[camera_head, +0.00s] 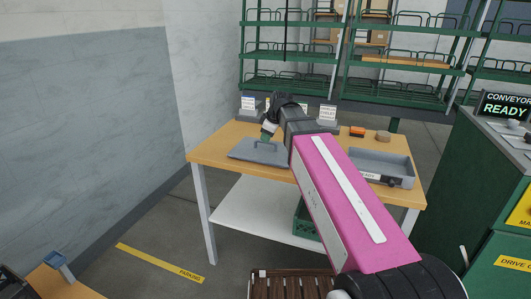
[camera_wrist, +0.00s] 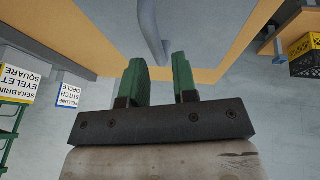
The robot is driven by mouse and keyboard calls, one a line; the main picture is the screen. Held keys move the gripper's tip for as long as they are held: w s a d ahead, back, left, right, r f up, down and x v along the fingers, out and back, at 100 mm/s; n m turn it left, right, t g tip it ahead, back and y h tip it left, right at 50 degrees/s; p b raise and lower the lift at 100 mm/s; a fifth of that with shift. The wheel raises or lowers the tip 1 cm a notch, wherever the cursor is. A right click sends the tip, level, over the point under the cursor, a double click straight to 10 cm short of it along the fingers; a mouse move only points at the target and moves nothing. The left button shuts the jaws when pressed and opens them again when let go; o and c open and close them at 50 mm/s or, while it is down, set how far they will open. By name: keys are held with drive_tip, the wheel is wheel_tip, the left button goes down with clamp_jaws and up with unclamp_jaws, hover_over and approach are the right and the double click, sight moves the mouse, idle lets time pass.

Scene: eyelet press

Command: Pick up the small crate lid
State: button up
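The small crate lid (camera_head: 250,153) is a flat blue-grey plate with a raised handle. It lies on the wooden table at the left of the head view. In the wrist view the lid (camera_wrist: 205,25) fills the top middle, with its curved handle (camera_wrist: 150,30) rising towards my gripper. My gripper (camera_head: 268,134) is just above the lid in the head view, partly hidden by my wrist. In the wrist view its two green fingers (camera_wrist: 160,78) stand apart with an empty gap. The handle's near end shows just beyond the fingertips, in line with the gap.
The wooden table (camera_head: 215,151) also bears a grey tray (camera_head: 384,158) at right, an orange block (camera_head: 357,131) and a brown round piece (camera_head: 383,136). Labelled signs (camera_head: 327,114) stand along its back edge. A green machine (camera_head: 470,175) stands at right.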

drive_tip(key=shift+x, duration=2.35)
drive_tip(key=shift+w+a+r, duration=0.1)
drive_tip(key=shift+w, duration=0.05)
clamp_jaws()
drive_tip(key=shift+r, duration=0.1)
drive_tip(key=shift+r, duration=0.5)
drive_tip(key=r, duration=0.3)
drive_tip(key=shift+a+r, duration=0.2)
drive_tip(key=shift+a, duration=0.05)
drive_tip(key=s+a+r, duration=0.6)
drive_tip(key=a, duration=0.3)
drive_tip(key=shift+a+r, duration=0.2)
drive_tip(key=shift+a, duration=0.05)
